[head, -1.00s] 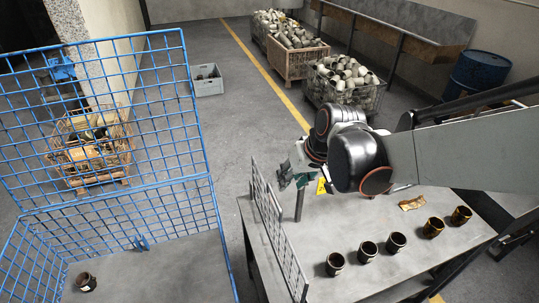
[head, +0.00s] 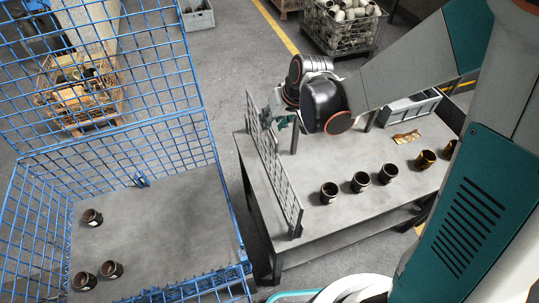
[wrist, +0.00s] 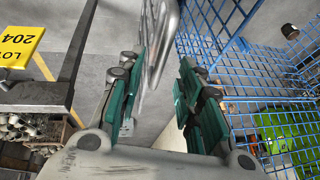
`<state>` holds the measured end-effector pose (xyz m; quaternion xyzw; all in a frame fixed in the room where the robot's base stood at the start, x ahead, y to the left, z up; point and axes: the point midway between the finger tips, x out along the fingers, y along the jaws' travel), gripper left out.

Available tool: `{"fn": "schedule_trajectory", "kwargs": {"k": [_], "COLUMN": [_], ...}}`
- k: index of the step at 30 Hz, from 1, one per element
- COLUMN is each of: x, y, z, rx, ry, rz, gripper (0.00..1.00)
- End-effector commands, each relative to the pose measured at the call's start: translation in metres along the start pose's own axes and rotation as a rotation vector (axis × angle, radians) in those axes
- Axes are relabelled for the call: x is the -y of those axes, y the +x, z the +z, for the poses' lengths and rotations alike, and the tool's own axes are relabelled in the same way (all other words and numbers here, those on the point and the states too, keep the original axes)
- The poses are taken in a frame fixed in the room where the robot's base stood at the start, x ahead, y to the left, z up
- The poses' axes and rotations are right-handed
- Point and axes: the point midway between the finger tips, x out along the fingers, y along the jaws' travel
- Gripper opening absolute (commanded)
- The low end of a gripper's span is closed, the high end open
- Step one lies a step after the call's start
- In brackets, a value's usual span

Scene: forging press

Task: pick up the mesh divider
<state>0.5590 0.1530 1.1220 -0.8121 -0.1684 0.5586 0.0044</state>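The mesh divider (head: 276,172) is a grey wire grid panel standing upright along the left edge of the grey table (head: 330,225). My gripper (head: 271,118) is at the upper far part of the divider, its fingers overlapping the panel in the head view. In the wrist view my gripper (wrist: 160,95) has its two green-padded fingers apart. The divider (wrist: 161,40) shows there nearly edge-on as grey bars, in line with the gap between the fingers. I cannot tell whether either finger touches it.
Several dark cups (head: 360,182) stand on the table, with a crumpled brown piece (head: 406,137) and a grey crate (head: 412,106) behind. A blue mesh cage (head: 215,185) stands left, with 3 cups on its floor. A yellow lot sign (wrist: 18,47) shows in the wrist view.

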Motion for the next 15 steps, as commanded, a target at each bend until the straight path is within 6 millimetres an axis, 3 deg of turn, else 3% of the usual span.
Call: {"fn": "schedule_trajectory", "kwargs": {"k": [7, 15], "x": [0.000, -0.001], "y": [0.034, 0.043], "z": [0.001, 0.001], "rx": [0.000, 0.000], "ry": [-0.002, -0.001], "rz": [0.000, 0.000], "gripper": [0.33, 0.33]}}
